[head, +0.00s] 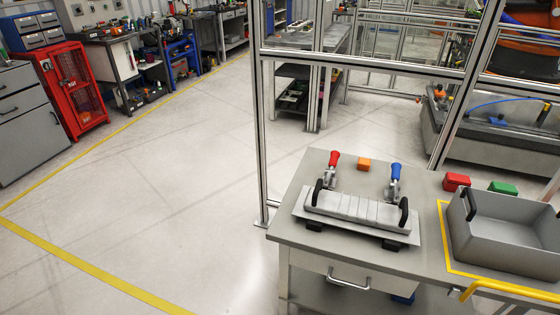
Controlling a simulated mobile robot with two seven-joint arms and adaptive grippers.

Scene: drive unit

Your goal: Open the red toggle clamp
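The red toggle clamp (333,164) stands at the back left of a light grey fixture plate (353,228) on the grey workbench. Its red handle points up, and its metal body sits low behind a ribbed grey part (355,206). A matching clamp with a blue handle (395,176) stands upright at the back right of the same plate. Black handles (403,211) rise at both ends of the part. Whether the clamp tip presses on the part is too small to tell. Neither of my grippers is in view.
An orange block (364,163) lies behind the clamps. A red block (456,181) and a green block (503,188) lie farther right. A grey bin (505,233) stands inside yellow tape at the right. Aluminium frame posts (262,120) rise behind the bench. Open floor lies left.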

